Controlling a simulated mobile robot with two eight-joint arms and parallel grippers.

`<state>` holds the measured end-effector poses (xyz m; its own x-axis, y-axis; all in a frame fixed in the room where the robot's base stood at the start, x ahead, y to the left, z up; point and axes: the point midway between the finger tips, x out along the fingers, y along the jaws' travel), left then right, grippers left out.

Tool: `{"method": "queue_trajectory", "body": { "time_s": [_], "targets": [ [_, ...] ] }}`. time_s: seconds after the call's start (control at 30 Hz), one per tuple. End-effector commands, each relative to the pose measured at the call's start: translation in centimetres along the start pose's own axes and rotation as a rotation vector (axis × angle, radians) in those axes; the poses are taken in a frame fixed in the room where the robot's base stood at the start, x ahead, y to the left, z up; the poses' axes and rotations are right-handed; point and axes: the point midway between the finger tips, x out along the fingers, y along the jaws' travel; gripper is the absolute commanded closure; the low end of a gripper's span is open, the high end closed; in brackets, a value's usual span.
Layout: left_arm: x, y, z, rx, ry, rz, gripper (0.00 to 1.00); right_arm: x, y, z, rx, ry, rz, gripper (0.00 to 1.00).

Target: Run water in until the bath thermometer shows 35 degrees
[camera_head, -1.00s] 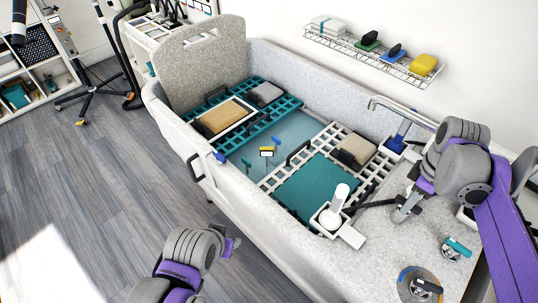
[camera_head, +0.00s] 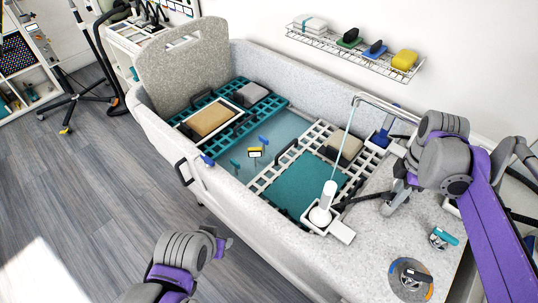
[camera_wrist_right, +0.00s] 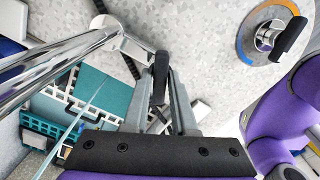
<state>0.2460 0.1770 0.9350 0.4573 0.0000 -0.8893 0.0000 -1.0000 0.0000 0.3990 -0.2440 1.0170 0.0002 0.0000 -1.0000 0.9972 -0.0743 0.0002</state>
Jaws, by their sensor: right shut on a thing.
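The bath thermometer (camera_head: 255,152), small and yellow with a pale display, floats in the water (camera_head: 283,131) of the tub; its reading is too small to make out. A thin stream of water (camera_head: 347,138) falls from the chrome spout (camera_head: 378,101); spout (camera_wrist_right: 55,62) and stream (camera_wrist_right: 88,108) also show in the right wrist view. My right gripper (camera_head: 389,204) is shut on a black lever (camera_wrist_right: 160,78) joined to the chrome tap fitting. My left gripper (camera_head: 226,243) hangs outside the tub's near wall; its fingers are unclear.
A dial with a blue and orange ring (camera_head: 428,292) and a teal-handled knob (camera_head: 445,237) sit on the tub deck. A white hand shower (camera_head: 328,194) stands in a holder. Racks with pads (camera_head: 211,118) span the tub. A wire shelf (camera_head: 340,58) hangs above.

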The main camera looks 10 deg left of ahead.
Motion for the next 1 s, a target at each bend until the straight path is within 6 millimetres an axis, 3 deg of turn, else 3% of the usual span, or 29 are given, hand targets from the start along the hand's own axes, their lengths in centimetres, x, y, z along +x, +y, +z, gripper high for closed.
{"method": "queue_trajectory", "body": {
  "time_s": [0.3, 0.6, 0.77, 1.0],
  "targets": [
    [-0.24, 0.00, -0.25, 0.000, 0.002, 0.000, 0.50, -0.03, -0.01, 0.02, -0.227, 0.000, 0.000, 1.00],
    [-0.23, 0.00, -0.24, 0.000, 0.002, 0.000, 0.50, 0.00, -0.01, 0.02, -0.251, 0.000, 0.000, 1.00],
    [-0.38, 0.00, -0.39, 0.000, 0.003, 0.000, 0.50, -0.03, -0.01, 0.02, -0.395, 0.000, 0.000, 1.00],
    [-0.33, 0.00, -0.34, 0.000, 0.003, 0.000, 0.50, 0.01, -0.02, 0.02, -0.384, 0.000, 0.000, 1.00]
  ]
}}
